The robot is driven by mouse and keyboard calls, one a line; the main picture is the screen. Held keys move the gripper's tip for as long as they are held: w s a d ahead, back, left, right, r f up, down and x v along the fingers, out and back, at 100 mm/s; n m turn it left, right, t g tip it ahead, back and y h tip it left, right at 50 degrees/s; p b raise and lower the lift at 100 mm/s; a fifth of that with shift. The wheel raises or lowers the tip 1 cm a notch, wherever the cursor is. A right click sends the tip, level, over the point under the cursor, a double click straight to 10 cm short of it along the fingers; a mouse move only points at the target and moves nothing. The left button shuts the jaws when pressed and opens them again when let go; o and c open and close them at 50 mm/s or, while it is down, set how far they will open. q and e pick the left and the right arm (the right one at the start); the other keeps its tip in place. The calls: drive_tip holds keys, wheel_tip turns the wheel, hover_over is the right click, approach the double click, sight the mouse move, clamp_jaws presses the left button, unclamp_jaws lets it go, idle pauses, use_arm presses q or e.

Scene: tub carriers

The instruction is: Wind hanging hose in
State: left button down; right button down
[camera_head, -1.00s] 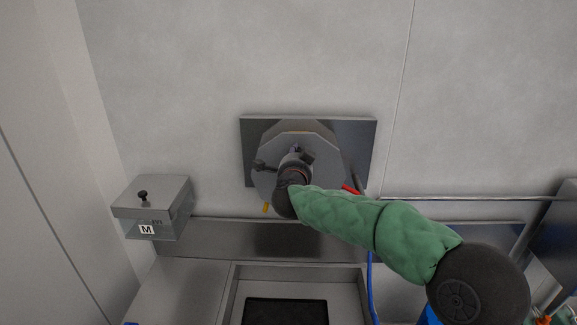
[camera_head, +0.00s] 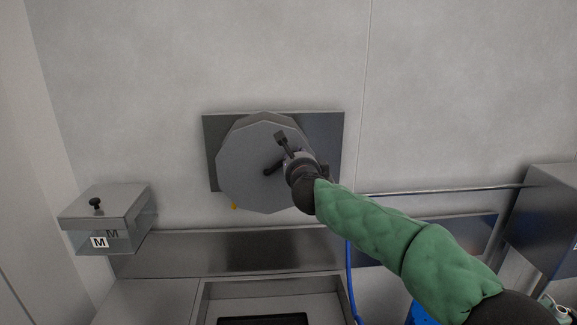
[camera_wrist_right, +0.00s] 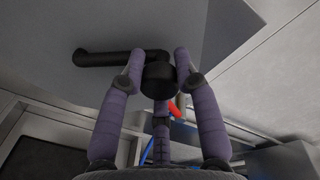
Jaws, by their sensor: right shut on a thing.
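The hose reel (camera_head: 245,165) is a grey many-sided drum on a dark wall plate (camera_head: 325,130). A black crank (camera_head: 273,168) starts at the drum's middle and also shows in the right wrist view (camera_wrist_right: 95,58). My right gripper (camera_head: 283,142) is at the right part of the drum face. In the right wrist view my right gripper (camera_wrist_right: 159,65) has its purple fingers shut around the round black crank knob (camera_wrist_right: 159,82). The blue hose (camera_head: 350,275) hangs below the reel, partly behind my right arm. A red piece (camera_wrist_right: 173,108) shows beyond the fingers. My left gripper is not in view.
A clear box marked M (camera_head: 105,220) with a grey lid is on the left. A metal rail (camera_head: 440,190) runs right to a grey box (camera_head: 545,220). A sink or recess (camera_head: 230,290) lies below the reel. The wall above is bare.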

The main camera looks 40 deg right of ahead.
drive_tip(key=shift+s+d+f+m+y+b, duration=0.15)
drive_tip(key=shift+d+f+m+b, duration=0.15)
drive_tip(key=shift+f+m+b, duration=0.6)
drive_tip(key=shift+s+d+f+m+y+b, duration=0.15)
drive_tip(key=shift+d+f+m+b, duration=0.15)
drive_tip(key=shift+f+m+b, duration=0.5)
drive_tip(key=shift+r, duration=0.2)
drive_tip(key=c, duration=0.9)
unclamp_jaws()
drive_tip(key=shift+r, duration=0.1)
drive_tip(key=v, duration=1.2)
drive_tip(key=shift+f, duration=0.25)
